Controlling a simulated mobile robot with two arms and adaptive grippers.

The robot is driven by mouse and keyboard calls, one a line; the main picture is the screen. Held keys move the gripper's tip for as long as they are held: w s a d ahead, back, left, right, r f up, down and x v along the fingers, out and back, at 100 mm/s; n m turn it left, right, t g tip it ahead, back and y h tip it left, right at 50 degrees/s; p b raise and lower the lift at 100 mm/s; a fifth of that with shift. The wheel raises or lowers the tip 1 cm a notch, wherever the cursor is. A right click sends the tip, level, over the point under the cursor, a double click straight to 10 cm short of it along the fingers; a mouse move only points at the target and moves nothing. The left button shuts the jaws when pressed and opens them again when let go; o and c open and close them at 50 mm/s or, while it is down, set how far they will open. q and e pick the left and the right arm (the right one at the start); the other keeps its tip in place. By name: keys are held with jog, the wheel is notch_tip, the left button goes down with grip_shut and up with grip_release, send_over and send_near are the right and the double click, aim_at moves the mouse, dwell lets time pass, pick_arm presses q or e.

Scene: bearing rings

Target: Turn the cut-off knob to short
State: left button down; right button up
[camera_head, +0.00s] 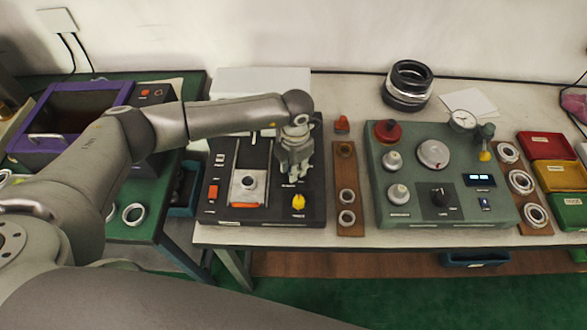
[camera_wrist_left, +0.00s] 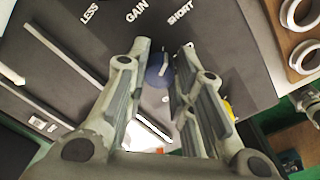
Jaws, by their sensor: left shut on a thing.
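My left gripper (camera_head: 292,176) reaches down onto the right part of the black control panel (camera_head: 270,214). In the left wrist view, a blue round knob (camera_wrist_left: 158,72) with a pale pointer line sits between the fingertips of this gripper (camera_wrist_left: 164,52), which is shut on it. White words, which look like LESS, GAIN and SHORT, are printed beyond the knob. The pointer leans slightly right of straight up in that view. In the head view the fingers hide the knob. My right gripper is not in view.
A yellow knob (camera_head: 299,202) sits just in front of the gripper on the same panel. A purple bin (camera_head: 119,97) stands left.

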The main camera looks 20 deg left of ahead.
pick_arm(q)
jog(key=shift+n+b, duration=0.45)
jog(key=shift+n, duration=0.75)
jog(key=c, duration=1.2)
grip_release()
jog(key=shift+c, duration=0.2)
jog(key=shift+o, duration=0.2)
jog(key=shift+r, duration=0.1)
notch_tip(320, 180, up, 12)
jog(key=shift+d, duration=0.2)
